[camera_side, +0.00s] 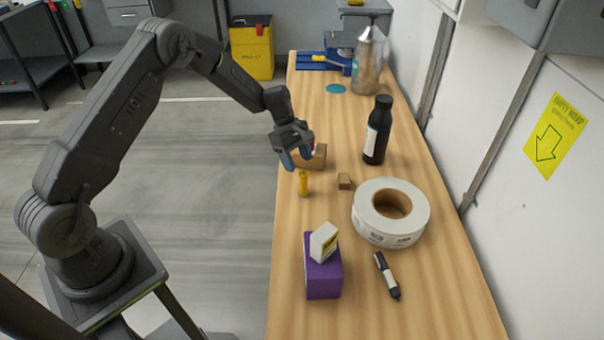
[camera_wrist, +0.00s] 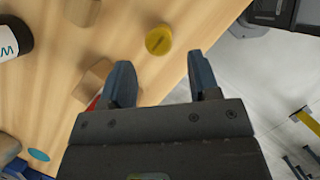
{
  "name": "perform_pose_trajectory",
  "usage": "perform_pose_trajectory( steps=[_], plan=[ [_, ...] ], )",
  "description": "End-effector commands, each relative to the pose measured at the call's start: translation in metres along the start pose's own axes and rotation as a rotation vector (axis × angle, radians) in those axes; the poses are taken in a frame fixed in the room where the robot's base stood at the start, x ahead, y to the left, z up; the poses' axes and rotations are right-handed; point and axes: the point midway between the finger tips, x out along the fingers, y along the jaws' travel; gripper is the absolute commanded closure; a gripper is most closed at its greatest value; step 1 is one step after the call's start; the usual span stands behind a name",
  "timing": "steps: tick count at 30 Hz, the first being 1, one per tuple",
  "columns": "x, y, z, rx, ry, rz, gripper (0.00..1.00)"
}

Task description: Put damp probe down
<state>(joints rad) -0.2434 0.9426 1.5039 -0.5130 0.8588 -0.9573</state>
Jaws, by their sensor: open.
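A small yellow cylinder (camera_side: 303,184), which I take to be the damp probe, stands upright on the wooden bench near its left edge. In the wrist view its round yellow top (camera_wrist: 158,40) shows just beyond and between my fingertips, apart from them. My gripper (camera_side: 297,158) is open and empty, above the bench edge and a little behind the yellow cylinder. Its two fingers (camera_wrist: 160,66) are spread in the wrist view with nothing between them.
A brown box (camera_side: 316,158) with a red part sits close behind my fingers. The bench's left edge drops to the floor.

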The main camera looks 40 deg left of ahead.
Motion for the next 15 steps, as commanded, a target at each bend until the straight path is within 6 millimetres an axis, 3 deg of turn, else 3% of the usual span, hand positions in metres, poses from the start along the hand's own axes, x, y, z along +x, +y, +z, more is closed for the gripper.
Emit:
perform_pose_trajectory(
  steps=[6,15],
  plan=[
    [-0.040,0.001,0.000,0.000,0.000,0.002,0.44],
    [-0.056,0.000,0.000,0.002,0.000,0.000,0.44]
  ],
)
